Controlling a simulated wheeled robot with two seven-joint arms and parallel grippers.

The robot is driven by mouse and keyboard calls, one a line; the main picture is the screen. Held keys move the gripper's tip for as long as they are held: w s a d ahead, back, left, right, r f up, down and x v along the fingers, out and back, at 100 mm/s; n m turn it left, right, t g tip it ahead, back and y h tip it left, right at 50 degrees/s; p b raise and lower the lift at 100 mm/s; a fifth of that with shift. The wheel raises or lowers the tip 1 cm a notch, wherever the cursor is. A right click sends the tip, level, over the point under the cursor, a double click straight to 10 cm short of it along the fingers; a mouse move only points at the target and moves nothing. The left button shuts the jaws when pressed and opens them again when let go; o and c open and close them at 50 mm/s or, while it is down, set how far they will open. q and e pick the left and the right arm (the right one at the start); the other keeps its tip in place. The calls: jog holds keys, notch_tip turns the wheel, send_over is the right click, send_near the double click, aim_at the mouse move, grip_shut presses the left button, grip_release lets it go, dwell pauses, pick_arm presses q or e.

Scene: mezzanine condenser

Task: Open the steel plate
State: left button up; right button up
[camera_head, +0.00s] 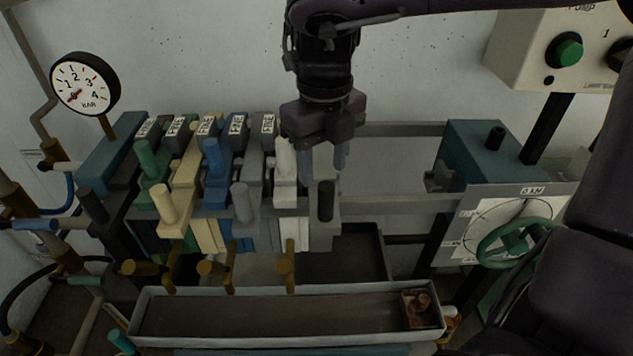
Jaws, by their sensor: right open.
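A row of upright plates with knobs hangs on rails in a press. The colours run dark, green, cream, blue, grey (250,225) and white (289,232), then a grey metal-looking end plate (325,230) with a dark knob. I cannot tell for sure which grey one is the steel plate. My right gripper (324,165) comes down from the top, pointing downward, with its two fingers apart. It is empty and above the dark knob of the end plate, partly in front of the white plate's top. Contact cannot be made out. My left gripper is not in view.
Bare rails (400,205) leave a gap right of the plates, up to a teal block (480,155) with a green handwheel (515,245). A long trough (290,340) and brass taps (215,268) lie in front. A pressure gauge (85,84) stands left; a pump box (530,60) is upper right.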

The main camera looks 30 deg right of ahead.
aim_at(329, 182)
jog(key=f, duration=0.1)
jog(key=s+f, duration=0.1)
jog(key=f, duration=0.2)
jog(key=shift+s+p, duration=0.25)
jog(key=shift+p, duration=0.1)
jog(key=shift+w+f, duration=0.25)
jog(key=shift+f, duration=0.7)
jog(key=shift+w+f, duration=0.1)
jog(key=shift+f, duration=0.25)
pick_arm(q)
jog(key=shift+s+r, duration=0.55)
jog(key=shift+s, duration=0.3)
pick_arm(e)
grip_shut()
